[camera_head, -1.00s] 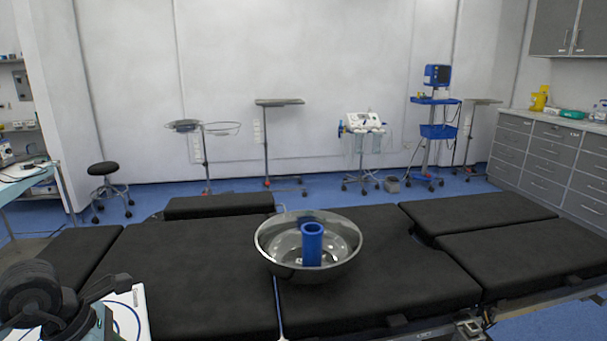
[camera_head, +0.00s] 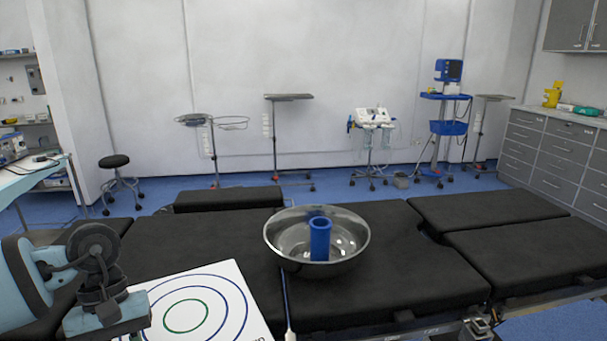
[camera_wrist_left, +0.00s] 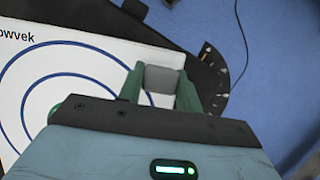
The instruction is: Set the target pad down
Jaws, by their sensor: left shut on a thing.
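The target pad (camera_head: 230,287) is a white board with blue rings and a green inner ring. It shows at the lower left of the head view, over the black operating table (camera_head: 400,250). My left gripper (camera_head: 118,318) is shut on the pad's left edge. In the left wrist view the gripper's fingers (camera_wrist_left: 161,88) close on the edge of the pad (camera_wrist_left: 85,50). I cannot tell whether the pad touches the table. My right gripper is not in view.
A steel bowl (camera_head: 285,255) with a blue cup (camera_head: 320,240) in it stands on the table, right of the pad. A thin white-tipped rod (camera_head: 288,310) lies between them. The table's right sections (camera_head: 510,255) are clear.

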